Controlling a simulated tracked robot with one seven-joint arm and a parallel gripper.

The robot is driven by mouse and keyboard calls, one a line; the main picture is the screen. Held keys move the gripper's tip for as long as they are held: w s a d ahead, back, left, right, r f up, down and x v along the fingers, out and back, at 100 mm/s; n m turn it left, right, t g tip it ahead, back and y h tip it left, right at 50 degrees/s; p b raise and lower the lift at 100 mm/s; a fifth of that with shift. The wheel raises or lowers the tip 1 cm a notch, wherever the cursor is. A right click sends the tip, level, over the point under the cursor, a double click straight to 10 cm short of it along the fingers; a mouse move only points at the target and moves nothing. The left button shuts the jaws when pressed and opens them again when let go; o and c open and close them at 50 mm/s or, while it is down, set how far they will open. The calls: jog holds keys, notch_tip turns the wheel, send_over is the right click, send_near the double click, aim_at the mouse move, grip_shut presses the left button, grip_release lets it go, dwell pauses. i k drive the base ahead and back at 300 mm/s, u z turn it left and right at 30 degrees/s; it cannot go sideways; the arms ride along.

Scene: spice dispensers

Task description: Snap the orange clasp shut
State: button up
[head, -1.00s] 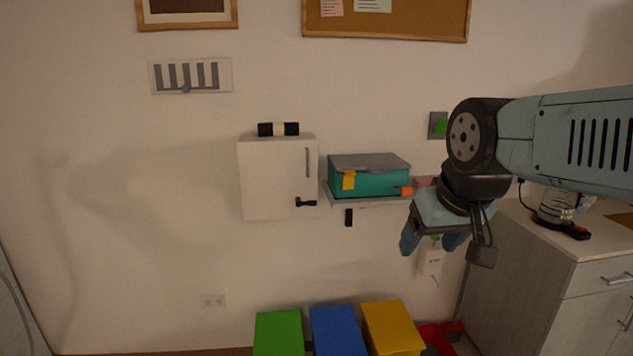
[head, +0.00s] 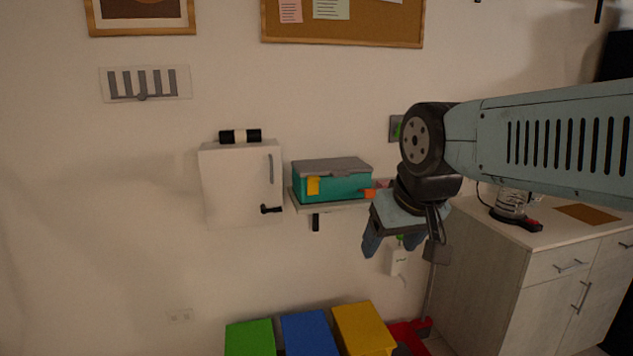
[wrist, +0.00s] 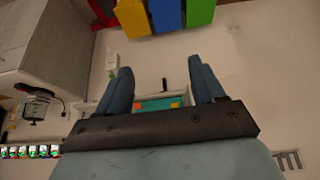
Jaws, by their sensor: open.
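A teal box (head: 345,188) with a grey lid (head: 330,165) sits on a small wall shelf (head: 338,206). An orange clasp (head: 369,193) sticks out at its right end, and a yellow clasp (head: 313,186) hangs on its front left. My gripper (head: 393,246) is open and empty, to the right of and lower than the box in the head view, apart from it. In the wrist view, my gripper's fingers (wrist: 163,88) point away, with the teal box (wrist: 160,104) small between them. Whether the lid is fully down is hard to tell.
A white wall cabinet (head: 240,185) hangs left of the box, with a black-and-white roll on top. Green, blue and yellow bins (head: 308,335) stand below. A counter (head: 540,235) with a glass jar is at right. The wall below the shelf is mostly clear.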

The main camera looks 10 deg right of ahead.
aim_at(368, 193)
jog(key=u, duration=1)
jog(key=k, duration=1.15)
jog(key=z, duration=1.05)
jog(key=i, duration=1)
jog(key=u, duration=0.05)
